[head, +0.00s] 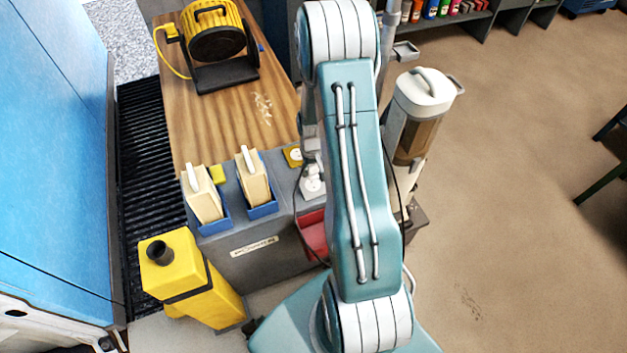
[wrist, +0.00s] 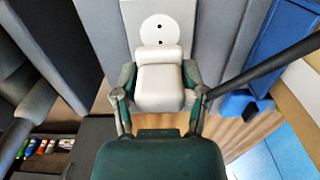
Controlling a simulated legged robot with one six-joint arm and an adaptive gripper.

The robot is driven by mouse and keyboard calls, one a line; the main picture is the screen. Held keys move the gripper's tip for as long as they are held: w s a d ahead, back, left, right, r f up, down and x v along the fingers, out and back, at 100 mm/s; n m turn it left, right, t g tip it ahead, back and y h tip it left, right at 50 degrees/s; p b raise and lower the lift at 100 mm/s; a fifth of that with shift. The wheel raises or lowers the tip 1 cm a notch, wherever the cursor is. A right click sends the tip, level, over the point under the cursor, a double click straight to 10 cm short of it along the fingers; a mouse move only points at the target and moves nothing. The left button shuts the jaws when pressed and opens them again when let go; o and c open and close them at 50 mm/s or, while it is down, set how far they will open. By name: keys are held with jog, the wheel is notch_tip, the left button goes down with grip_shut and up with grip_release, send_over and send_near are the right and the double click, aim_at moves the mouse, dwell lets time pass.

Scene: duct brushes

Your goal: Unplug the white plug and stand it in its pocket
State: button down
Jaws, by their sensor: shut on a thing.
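The white plug (wrist: 160,88) is between the fingers of my gripper (wrist: 163,95), which is shut on it in the wrist view. Beyond it is a round white socket face (wrist: 158,30) with two dark holes showing, so the plug's pins are not in those holes. In the head view, the white socket (head: 313,188) sits on the grey unit, beside my arm. A red open pocket (head: 313,236) is lower on the unit's front, partly hidden by my arm.
Two cream blocks (head: 203,197) with white handles stand in blue holders on the grey unit (head: 262,262). A yellow canister (head: 180,270) stands at front left. A yellow reel (head: 215,35) sits on the wooden top. A clear-bodied vacuum (head: 420,115) stands right of my arm. Floor at right is open.

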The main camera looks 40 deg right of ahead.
jog(key=shift+r, duration=0.15)
jog(key=shift+r, duration=1.45)
